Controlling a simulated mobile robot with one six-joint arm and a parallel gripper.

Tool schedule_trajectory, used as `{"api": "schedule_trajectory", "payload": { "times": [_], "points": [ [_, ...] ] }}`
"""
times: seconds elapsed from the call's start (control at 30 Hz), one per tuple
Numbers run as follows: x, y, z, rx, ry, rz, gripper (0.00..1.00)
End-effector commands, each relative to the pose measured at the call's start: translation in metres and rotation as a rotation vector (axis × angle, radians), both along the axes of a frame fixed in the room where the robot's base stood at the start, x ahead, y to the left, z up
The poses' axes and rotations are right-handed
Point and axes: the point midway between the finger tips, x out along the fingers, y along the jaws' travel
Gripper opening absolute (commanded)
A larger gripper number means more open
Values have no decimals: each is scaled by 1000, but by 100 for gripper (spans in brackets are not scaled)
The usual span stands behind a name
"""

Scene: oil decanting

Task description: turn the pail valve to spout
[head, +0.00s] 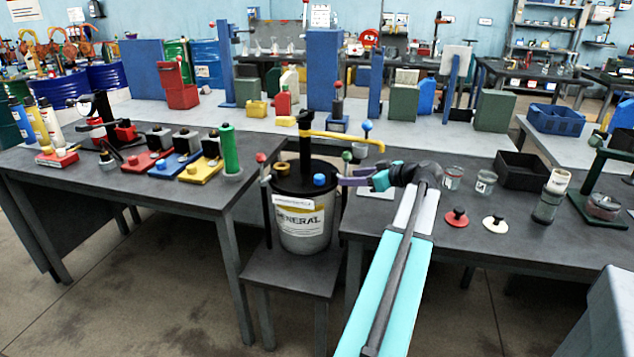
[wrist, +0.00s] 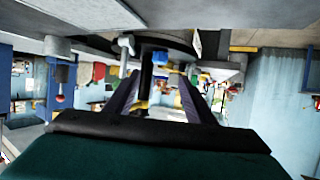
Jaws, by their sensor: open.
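The pail (head: 303,222), white with a "GENERAL" label and a dark lid, stands upright on a low stand. A black pump column rises from the lid, with a yellow spout pipe (head: 340,138) running right. A blue-topped lever (head: 367,128) stands on the pipe; I cannot tell for certain which part is the valve. A blue knob (head: 320,180) sits on the lid and also shows in the upside-down wrist view (wrist: 160,58). My gripper (head: 341,182) is open beside the pail's right rim, below the spout pipe. Its fingers (wrist: 158,88) are apart, with nothing visibly held.
A red-knobbed rod (head: 261,160) and a green-knobbed rod (head: 347,157) flank the pail. The right bench holds glass jars (head: 485,182), red and white lids (head: 457,217) and a black bin (head: 522,170). The left bench (head: 110,185) carries coloured blocks and bottles.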

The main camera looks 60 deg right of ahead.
Motion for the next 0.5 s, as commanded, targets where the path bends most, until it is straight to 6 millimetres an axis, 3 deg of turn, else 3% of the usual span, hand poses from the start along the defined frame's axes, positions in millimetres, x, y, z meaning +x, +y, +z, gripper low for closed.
{"api": "schedule_trajectory", "payload": {
  "times": [0.5],
  "points": [
    [1, -1, -1, -1, 0, -2, 49]
  ]
}}
